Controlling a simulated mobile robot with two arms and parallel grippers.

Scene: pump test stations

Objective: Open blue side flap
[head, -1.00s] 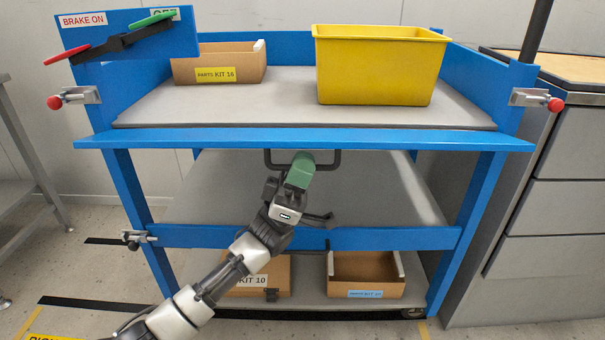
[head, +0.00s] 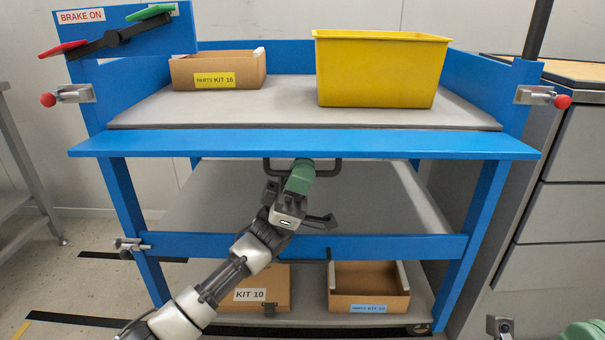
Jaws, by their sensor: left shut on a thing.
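The blue side flap (head: 305,145) shows as a wide strip along the front edge of the blue cart's upper shelf. A black loop handle (head: 336,168) sits below its middle. My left gripper (head: 300,176) is shut on this handle, its green tip covering the handle's middle part. I cannot tell the flap's exact tilt. Latches with red knobs sit at the left post (head: 74,95) and right post (head: 540,96), both beside the flap's ends. A green part of my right gripper (head: 583,332) shows at the lower right edge; its fingers are mostly cut off.
A yellow bin (head: 380,72) and a parts kit 16 box (head: 218,70) stand on the upper shelf. The lower shelf holds a kit 10 box (head: 250,292) and an open box (head: 368,290). A lower blue rail (head: 400,247) crosses the front. A grey cabinet (head: 560,210) stands close on the right.

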